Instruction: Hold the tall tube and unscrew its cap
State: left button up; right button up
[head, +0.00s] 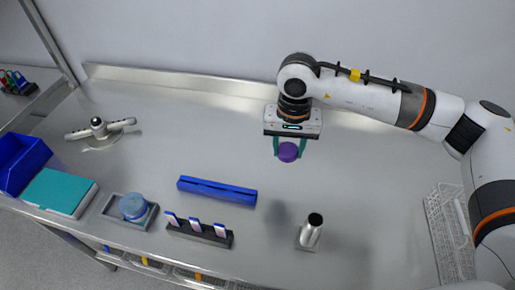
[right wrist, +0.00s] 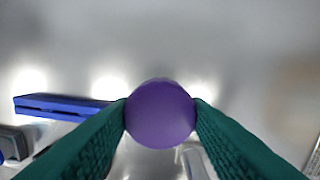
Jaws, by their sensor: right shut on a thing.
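My right gripper (head: 290,148) is shut on a round purple cap (head: 288,153), held in the air above the bench. In the right wrist view the cap (right wrist: 160,114) sits between the two green fingers. The tall tube (head: 311,232) is a silver cylinder with a dark top, standing on a small base near the front of the bench, without a cap on it. The gripper and cap are apart from it, farther back. Part of the tube (right wrist: 195,163) shows below the cap in the right wrist view. My left gripper is not in view.
A long blue bar (head: 217,191) lies left of the gripper. A dark rack (head: 200,235) with several white-and-blue pieces, a blue round jar (head: 133,206) and a teal-topped box (head: 60,192) are along the front left. A white wire basket (head: 447,240) is at right. The back middle is clear.

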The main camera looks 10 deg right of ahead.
jog(key=m, duration=0.2)
send_over(266, 176)
jog(key=f, duration=0.2)
notch_tip(266, 176, down, 10)
jog(key=p, duration=0.3)
jog(key=shift+r, duration=0.1)
jog(key=shift+f, duration=0.25)
jog(key=o, duration=1.1)
jog(key=shift+r, duration=0.1)
